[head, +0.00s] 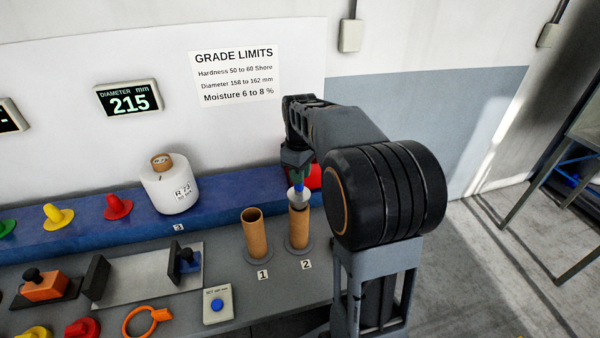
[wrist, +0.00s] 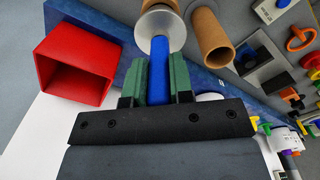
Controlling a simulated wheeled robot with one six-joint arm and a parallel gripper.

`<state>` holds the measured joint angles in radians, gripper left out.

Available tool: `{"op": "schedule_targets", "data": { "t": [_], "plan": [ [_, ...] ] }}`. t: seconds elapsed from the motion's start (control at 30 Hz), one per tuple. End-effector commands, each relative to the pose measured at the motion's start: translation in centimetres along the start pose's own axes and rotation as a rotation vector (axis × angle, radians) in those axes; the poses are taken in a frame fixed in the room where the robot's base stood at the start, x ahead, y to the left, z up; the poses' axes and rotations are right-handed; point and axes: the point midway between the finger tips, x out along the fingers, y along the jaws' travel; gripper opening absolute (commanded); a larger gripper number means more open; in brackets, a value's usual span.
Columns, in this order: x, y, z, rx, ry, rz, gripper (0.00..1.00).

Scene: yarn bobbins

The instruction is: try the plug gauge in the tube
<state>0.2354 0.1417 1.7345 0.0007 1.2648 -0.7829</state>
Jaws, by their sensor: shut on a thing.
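My gripper (head: 297,172) is shut on the blue handle (wrist: 160,60) of the plug gauge, which sits between the green fingers in the wrist view. The gauge's silver metal end (wrist: 158,28) points away from the gripper; in the head view this end (head: 298,197) is at the mouth of the brown tube marked 2 (head: 299,231). I cannot tell whether its tip is inside the tube or just above it. The brown tube marked 1 (head: 255,233) stands upright and open to the left; it also shows in the wrist view (wrist: 211,40).
A red open box (wrist: 75,68) is behind the gripper on the blue ledge (head: 120,232). A white bobbin (head: 170,187) stands left on the ledge. A button box (head: 218,305), orange ring (head: 140,322) and a fixture (head: 150,275) lie on the grey bench left of the tubes.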

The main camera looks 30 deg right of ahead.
Motion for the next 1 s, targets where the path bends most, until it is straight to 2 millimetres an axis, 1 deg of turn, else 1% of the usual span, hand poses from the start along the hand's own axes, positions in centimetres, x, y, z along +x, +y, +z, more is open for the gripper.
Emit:
{"op": "schedule_targets", "data": {
  "t": [0.67, 1.0],
  "plan": [
    [1.05, 0.01, -0.01, 0.000, 0.001, 0.001, 0.00],
    [1.05, 0.00, 0.01, 0.000, -0.001, -0.001, 0.00]
  ]
}}
